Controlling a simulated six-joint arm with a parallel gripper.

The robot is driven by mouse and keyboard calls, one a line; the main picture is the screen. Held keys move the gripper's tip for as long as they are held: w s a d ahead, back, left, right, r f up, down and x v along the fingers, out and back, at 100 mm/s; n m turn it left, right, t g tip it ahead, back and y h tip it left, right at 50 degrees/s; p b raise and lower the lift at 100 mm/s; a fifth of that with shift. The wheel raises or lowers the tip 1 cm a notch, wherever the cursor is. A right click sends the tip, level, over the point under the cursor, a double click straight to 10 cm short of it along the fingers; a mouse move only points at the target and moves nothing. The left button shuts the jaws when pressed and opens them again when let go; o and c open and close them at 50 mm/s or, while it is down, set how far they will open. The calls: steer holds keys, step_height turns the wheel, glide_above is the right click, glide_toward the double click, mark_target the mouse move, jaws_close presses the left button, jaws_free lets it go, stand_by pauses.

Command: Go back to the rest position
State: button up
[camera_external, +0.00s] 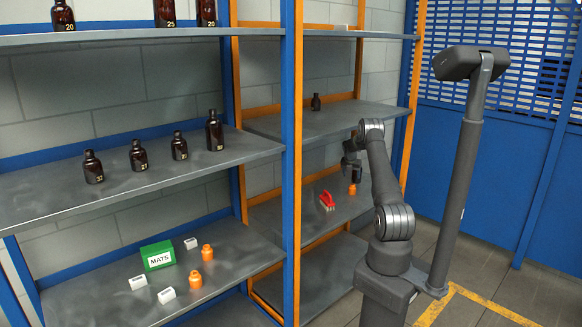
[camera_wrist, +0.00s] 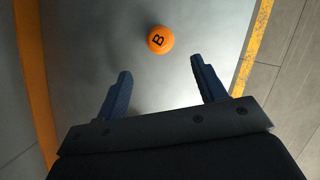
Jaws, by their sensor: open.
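My gripper (camera_wrist: 160,85) is open and empty in the wrist view, its two dark blue fingers spread apart. It points down over a grey shelf, and an orange bottle marked B (camera_wrist: 160,39) stands beyond the fingertips, apart from them. In the external view my gripper (camera_external: 351,172) hangs over the middle shelf of the right-hand rack, just above the orange bottle (camera_external: 352,190). The fingers are small and dark there. My arm is bent, with the gripper reaching in at the rack's front side.
A dark bottle (camera_external: 316,102) stands on the shelf above. Blue and orange posts (camera_external: 291,150) frame the rack. A green MATS box (camera_external: 157,256) and several amber bottles sit on the left rack.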

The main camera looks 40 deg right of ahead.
mark_target(352, 187)
stand_by(0.3)
steer(key=x, duration=1.2)
steer(key=shift+d+f, duration=0.1)
steer(key=shift+f, duration=0.1)
step_height(352, 187, up, 3)
steer(key=shift+f, duration=0.1)
steer(key=shift+r, duration=0.45)
